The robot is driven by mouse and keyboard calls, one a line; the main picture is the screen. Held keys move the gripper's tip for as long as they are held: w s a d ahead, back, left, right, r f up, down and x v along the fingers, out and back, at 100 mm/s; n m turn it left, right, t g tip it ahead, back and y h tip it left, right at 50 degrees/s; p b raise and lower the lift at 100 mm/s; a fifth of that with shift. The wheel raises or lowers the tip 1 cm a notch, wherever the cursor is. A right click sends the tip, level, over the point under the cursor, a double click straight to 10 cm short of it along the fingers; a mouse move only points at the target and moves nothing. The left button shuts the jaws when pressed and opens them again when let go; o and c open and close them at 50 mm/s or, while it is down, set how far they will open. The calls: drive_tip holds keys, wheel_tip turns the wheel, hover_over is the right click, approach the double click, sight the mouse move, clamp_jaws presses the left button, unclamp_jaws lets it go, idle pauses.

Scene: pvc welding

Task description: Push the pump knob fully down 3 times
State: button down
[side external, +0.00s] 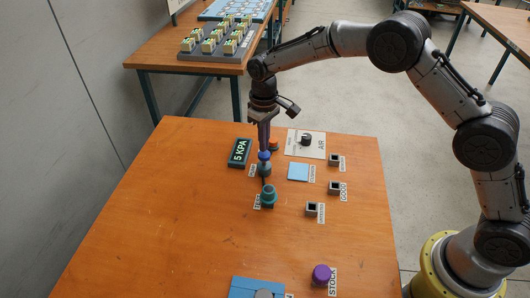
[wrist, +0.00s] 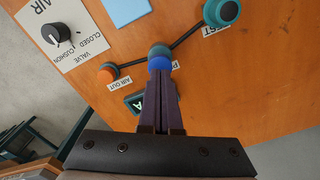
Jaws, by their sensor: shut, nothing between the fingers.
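The pump, with a blue knob (side external: 264,156) on a teal body (side external: 265,170), stands upright on the wooden table. My gripper (side external: 264,149) points straight down with its fingers shut and empty, the tips right at the top of the knob. In the wrist view the blue knob (wrist: 159,64) shows just past the tips of my gripper (wrist: 161,73). The fingers hide part of the knob, and I cannot tell whether they touch it or how far down it is. A dark display (side external: 239,152) beside the pump reads "5 KPA".
A teal test fitting (side external: 268,195) stands close in front, joined by a dark line. An orange air-out button (side external: 273,144) and a black valve knob (side external: 306,140) are behind. A blue pad (side external: 298,171), several small grey sockets and a purple-capped stock jar (side external: 321,275) are rightward. The table's left is clear.

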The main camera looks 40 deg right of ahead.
sight(264, 154)
drive_tip(key=shift+f, duration=0.1)
drive_tip(key=shift+f, duration=2.1)
drive_tip(key=shift+r, duration=2.75)
wheel_tip(264, 154, up, 5)
drive_tip(key=shift+f, duration=3.05)
drive_tip(key=shift+f, duration=0.15)
